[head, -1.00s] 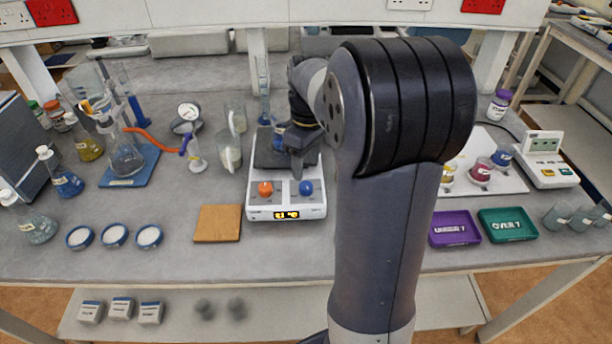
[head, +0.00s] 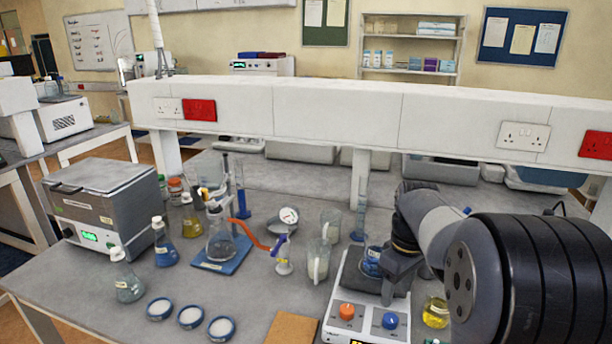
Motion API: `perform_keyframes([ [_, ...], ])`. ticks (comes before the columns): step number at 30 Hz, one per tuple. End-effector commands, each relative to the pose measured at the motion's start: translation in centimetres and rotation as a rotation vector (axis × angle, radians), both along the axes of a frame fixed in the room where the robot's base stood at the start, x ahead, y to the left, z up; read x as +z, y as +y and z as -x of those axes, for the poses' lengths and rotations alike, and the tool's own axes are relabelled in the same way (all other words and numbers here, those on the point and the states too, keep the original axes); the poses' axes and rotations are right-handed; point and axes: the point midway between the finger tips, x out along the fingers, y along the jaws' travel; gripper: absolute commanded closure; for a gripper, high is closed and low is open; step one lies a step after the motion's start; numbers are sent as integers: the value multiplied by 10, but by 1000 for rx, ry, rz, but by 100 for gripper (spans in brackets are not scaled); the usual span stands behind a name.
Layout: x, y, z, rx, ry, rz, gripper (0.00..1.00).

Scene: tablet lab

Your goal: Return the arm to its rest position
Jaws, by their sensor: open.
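My arm comes in from the lower right of the head view and reaches over the white hotplate stirrer (head: 345,322), which has an orange knob and a blue knob. My gripper (head: 392,278) points down at the stirrer's dark top plate, and its jaws are open. A beaker with blue liquid (head: 372,263) is on the plate just left of the gripper. The arm partly hides the gripper, so I cannot tell whether a finger touches the beaker.
Left of the stirrer are glass beakers (head: 318,260), a flask on a blue stand (head: 221,243) and several white-filled dishes (head: 190,316). A grey water bath (head: 105,205) stands at the far left. A white shelf beam (head: 330,118) crosses behind. An orange-brown board (head: 291,328) lies at the front.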

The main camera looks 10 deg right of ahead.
Motion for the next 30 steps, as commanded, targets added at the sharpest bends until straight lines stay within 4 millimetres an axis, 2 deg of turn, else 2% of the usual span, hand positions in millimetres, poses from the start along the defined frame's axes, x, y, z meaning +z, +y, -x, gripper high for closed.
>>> perform_keyframes([
  [6,-44,2,2,0,5,-1,48],
  [13,-75,3,2,0,4,-1,48],
  [30,-78,3,2,-29,2,0,48],
])
